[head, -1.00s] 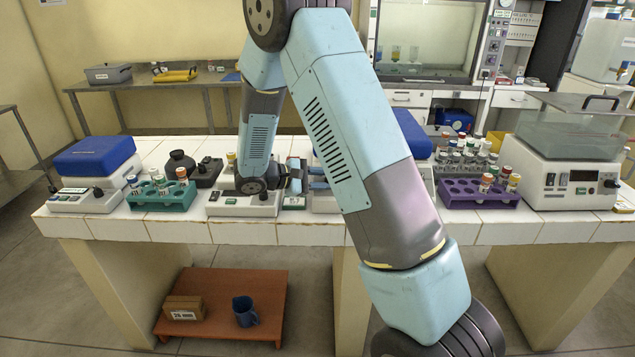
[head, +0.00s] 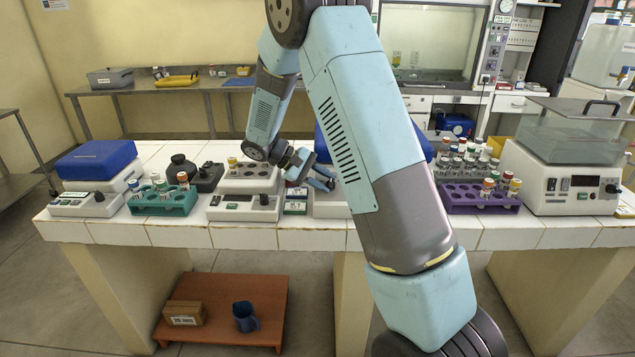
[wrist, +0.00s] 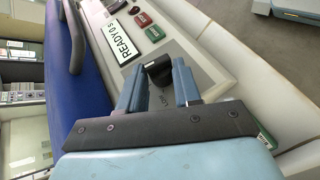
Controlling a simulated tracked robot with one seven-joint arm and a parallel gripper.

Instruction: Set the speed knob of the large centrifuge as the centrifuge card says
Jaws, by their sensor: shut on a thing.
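The large centrifuge has a blue lid (head: 325,146) and a pale front panel (head: 328,208); my arm hides much of it in the head view. In the wrist view its blue lid (wrist: 85,95) is at the left, beside a sign or display reading "READY" (wrist: 124,41). Its black speed knob (wrist: 158,71) sits between my two blue fingers. My gripper (wrist: 160,85) is shut on the knob. In the head view my gripper (head: 322,179) is at the centrifuge's left part, and the knob is hidden. I cannot make out a readable centrifuge card.
A red button (wrist: 143,19) and a green button (wrist: 154,33) are close to the knob. A smaller blue-lidded device (head: 95,158) stands at the far left. A teal rack (head: 160,206) and a purple rack (head: 478,200) hold vials. A water bath (head: 565,175) stands right.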

